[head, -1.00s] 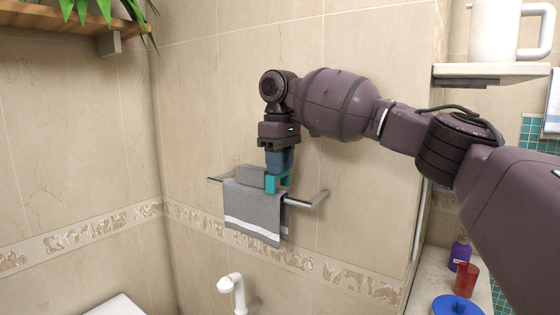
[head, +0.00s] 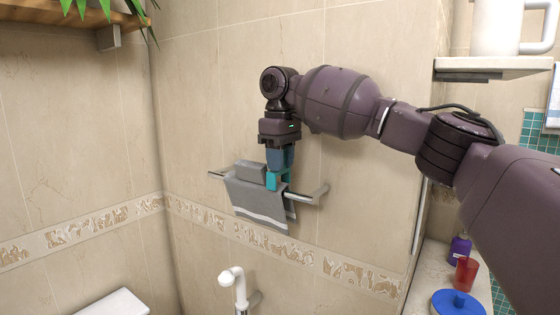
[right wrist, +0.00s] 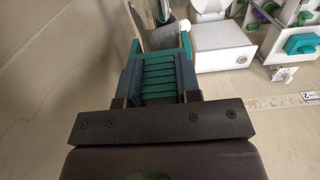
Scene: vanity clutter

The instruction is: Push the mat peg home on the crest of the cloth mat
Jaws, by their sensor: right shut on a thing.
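The cloth mat (head: 258,201) is grey with pale stripes near its lower edge. It hangs askew over the metal rail (head: 305,197) on the tiled wall, its lower part slanting to the right. The teal mat peg (head: 279,180) is at the right part of the mat's crest, with its lower end at the cloth. My right gripper (head: 280,160) points down from above and is shut on the peg. In the right wrist view the ribbed teal peg (right wrist: 158,77) lies between the two fingers. Its seating on the crest is hard to tell. My left gripper is out of view.
The wall is close behind the rail. A white pipe fitting (head: 234,280) stands below. A counter at lower right holds a red cup (head: 465,273) and a blue lid (head: 459,302).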

